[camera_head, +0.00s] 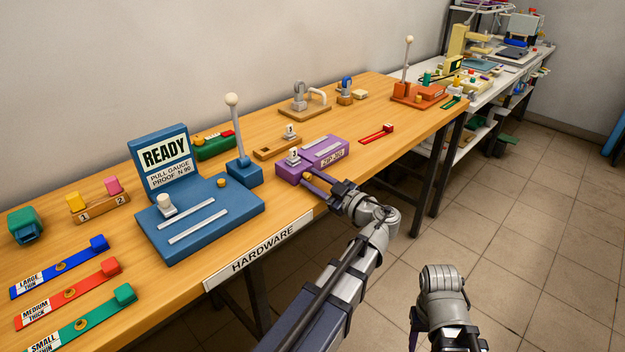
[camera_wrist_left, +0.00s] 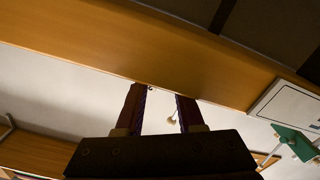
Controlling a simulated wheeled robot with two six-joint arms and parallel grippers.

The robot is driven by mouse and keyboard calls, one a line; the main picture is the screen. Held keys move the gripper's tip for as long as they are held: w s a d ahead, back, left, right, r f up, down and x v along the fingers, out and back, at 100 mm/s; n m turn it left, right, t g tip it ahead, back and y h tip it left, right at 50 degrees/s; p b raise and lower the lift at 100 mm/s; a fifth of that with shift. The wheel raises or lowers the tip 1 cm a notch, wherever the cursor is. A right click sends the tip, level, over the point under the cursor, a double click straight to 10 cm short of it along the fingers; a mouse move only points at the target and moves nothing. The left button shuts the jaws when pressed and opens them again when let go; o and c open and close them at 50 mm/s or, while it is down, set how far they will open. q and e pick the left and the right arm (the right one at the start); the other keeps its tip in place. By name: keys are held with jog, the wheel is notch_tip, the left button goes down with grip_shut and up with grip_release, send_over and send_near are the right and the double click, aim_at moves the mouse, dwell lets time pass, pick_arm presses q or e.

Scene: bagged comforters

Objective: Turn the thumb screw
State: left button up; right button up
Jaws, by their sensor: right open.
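I cannot tell for sure which part is the thumb screw. Small brass knobs show on the blue pull gauge (camera_head: 222,182) and beside the red lever stand (camera_head: 418,98). A purple zip jig (camera_head: 325,157) with a block marked 3 (camera_head: 293,155) stands near the table's front edge. My left gripper (camera_head: 313,187) is at the jig's front side, its fingers apart; contact cannot be told. In the left wrist view the fingers (camera_wrist_left: 160,112) are apart, with a small pale knob (camera_wrist_left: 171,120) seen between them in the distance. My right gripper (camera_head: 430,342) hangs low over the floor, partly cut off.
The gauge sign reads READY. A white bench (camera_head: 505,75) stands behind at the right. The tiled floor (camera_head: 540,220) is clear.

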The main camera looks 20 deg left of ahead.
pick_arm(q)
jog(key=shift+w+a, duration=0.1)
jog(key=shift+a, duration=0.15)
jog(key=shift+c, duration=0.4)
grip_shut()
